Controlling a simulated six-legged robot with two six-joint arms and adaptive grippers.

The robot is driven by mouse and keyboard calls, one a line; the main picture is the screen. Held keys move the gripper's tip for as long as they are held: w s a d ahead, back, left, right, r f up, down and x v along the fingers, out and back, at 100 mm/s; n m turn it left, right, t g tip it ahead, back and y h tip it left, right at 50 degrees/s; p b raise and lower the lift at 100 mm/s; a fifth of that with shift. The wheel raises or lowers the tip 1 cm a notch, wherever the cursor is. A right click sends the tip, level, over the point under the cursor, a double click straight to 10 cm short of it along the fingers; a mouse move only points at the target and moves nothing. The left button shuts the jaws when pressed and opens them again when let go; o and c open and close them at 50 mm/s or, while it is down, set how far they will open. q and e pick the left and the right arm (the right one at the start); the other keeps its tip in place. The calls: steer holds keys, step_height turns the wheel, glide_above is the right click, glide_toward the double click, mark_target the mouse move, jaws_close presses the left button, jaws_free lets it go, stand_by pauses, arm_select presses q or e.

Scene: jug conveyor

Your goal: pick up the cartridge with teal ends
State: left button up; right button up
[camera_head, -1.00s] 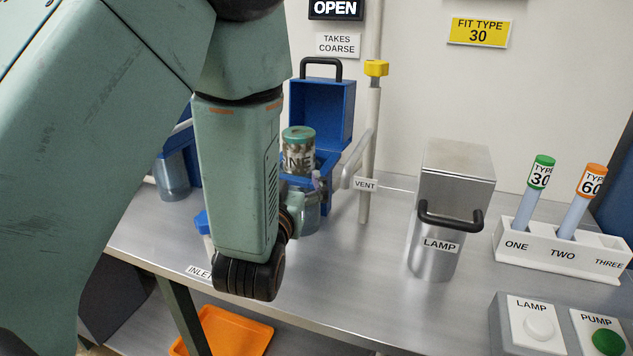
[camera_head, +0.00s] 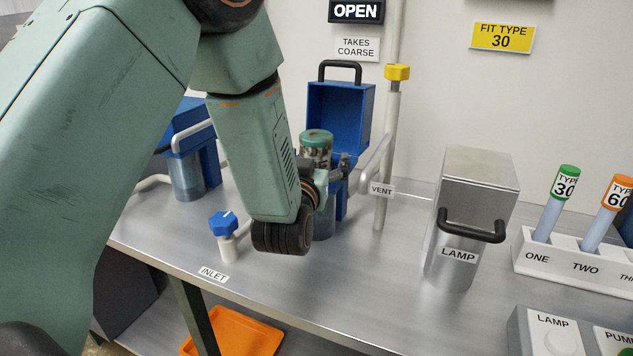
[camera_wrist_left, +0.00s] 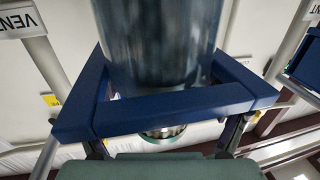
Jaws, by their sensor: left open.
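The cartridge with teal ends (camera_head: 316,138) stands upright in the blue open-lidded housing (camera_head: 340,115) left of the vent pipe. Its teal cap and a strip of dark granules show in the head view; its lower part is hidden. My left gripper (camera_head: 338,168) is open, close against the cartridge on its near side, and partly hidden by my own wrist. I cannot tell if it touches. In the left wrist view, upside down, a blue frame (camera_wrist_left: 165,109) surrounds a shiny cylinder (camera_wrist_left: 155,45), with dark finger parts at either side. My right gripper is not in view.
A blue valve knob (camera_head: 223,224) stands at the left by the INLET label. The vent pipe (camera_head: 388,150) rises right of the housing. The lamp box (camera_head: 478,180) and a white rack (camera_head: 570,262) with green- and orange-capped tubes stand further right.

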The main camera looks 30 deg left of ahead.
arm_select(q)
steer(key=shift+s, duration=0.1)
steer(key=shift+c, duration=0.3)
steer(key=shift+f, duration=0.1)
steer(key=c, duration=1.3)
steer(key=shift+r, duration=0.2)
